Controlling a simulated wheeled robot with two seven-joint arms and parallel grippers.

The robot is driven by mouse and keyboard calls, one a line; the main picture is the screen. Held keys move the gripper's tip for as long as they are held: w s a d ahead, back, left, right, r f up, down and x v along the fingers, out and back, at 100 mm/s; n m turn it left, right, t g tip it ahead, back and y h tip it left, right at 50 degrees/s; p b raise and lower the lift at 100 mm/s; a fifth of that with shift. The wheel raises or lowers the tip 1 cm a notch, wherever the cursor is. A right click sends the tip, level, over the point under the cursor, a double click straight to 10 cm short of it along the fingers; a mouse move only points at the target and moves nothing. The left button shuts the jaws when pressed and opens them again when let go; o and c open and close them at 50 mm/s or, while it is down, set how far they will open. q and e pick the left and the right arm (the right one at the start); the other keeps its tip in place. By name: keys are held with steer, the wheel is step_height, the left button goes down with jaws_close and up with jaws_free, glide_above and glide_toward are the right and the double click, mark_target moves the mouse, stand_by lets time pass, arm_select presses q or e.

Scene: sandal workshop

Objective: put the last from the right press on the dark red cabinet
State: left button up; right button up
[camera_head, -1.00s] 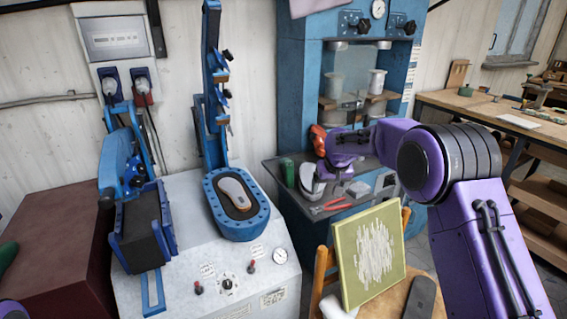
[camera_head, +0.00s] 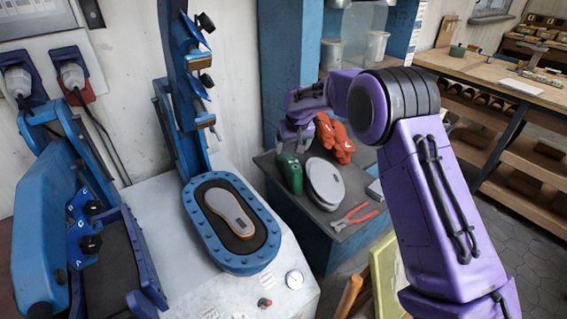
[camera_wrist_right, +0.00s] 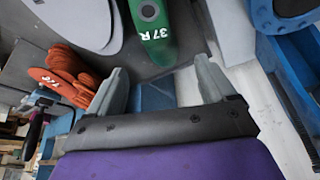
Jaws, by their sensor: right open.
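The last (camera_head: 224,203), beige-grey with a brown patch, lies in the oval blue-rimmed bed of the right press (camera_head: 257,262). The press's blue upper arm is raised behind it. Only a sliver of the dark red cabinet (camera_head: 4,255) shows at the left edge. My right gripper (camera_wrist_right: 160,72) is open and empty in the wrist view, with a green last marked 37R (camera_wrist_right: 150,28) beyond its fingertips. In the head view, my right wrist is right of and behind the press, above the dark side table; its fingers are hard to make out there. My left gripper is out of view.
The side table holds the green last (camera_head: 290,172), grey oval pieces (camera_head: 325,183), orange-red lasts (camera_head: 335,138) and red-handled pliers (camera_head: 354,216). The left press (camera_head: 40,230) stands left of the right one. A framed board (camera_head: 386,275) stands at the front right.

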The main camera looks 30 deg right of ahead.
mark_target(291, 159)
steer(key=x, duration=0.2)
steer(key=p+x, duration=0.1)
steer(key=x, duration=0.2)
steer(key=s+p+x, duration=0.1)
steer(key=x, duration=0.2)
steer(key=shift+s+a+f, duration=0.15)
steer(key=shift+f, duration=0.05)
steer(key=shift+f+p, duration=0.3)
steer(key=shift+f, duration=0.2)
steer(key=shift+r, duration=0.1)
jaws_close()
steer(key=shift+w+r+b, duration=0.25)
steer(key=shift+r+b, duration=0.1)
steer(key=shift+b, duration=0.05)
steer(key=v, duration=0.1)
steer(key=b+v, duration=0.1)
steer(key=v, duration=0.1)
steer(key=shift+w+r, duration=0.2)
steer(key=shift+w, duration=0.05)
steer(key=s+r, duration=0.1)
steer(key=s+a+r+b, duration=0.1)
steer(key=r, duration=0.1)
steer(key=s+a+r+b, duration=0.1)
steer(key=shift+s+r, duration=0.2)
steer(key=shift+r, duration=0.1)
steer(key=s+a+r+b, duration=0.2)
steer(key=s+a+r, duration=0.2)
steer(key=s, duration=0.4)
steer(key=shift+a+r, duration=0.25)
steer(key=shift+a, duration=0.15)
